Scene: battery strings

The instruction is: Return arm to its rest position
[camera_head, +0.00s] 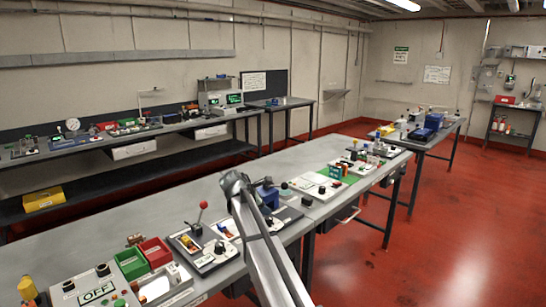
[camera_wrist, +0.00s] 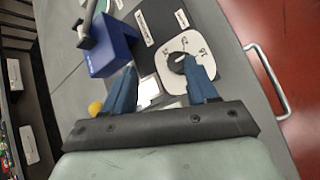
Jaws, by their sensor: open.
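My arm (camera_head: 262,245) reaches up from the bottom edge over the grey workbench (camera_head: 110,232) in the head view. My gripper (camera_wrist: 160,68) shows in the wrist view with its two blue fingers spread apart. Nothing is held between them. Beyond the fingertips are a white plate with a black knob (camera_wrist: 187,66) and a dark panel with white labels (camera_wrist: 165,22). A blue block (camera_wrist: 112,52) stands to the left of the fingers. In the head view I cannot make out the fingers; the arm hides part of the bench there.
A metal handle (camera_wrist: 268,80) sticks out from the bench edge. Red floor (camera_head: 430,245) lies open on the right.

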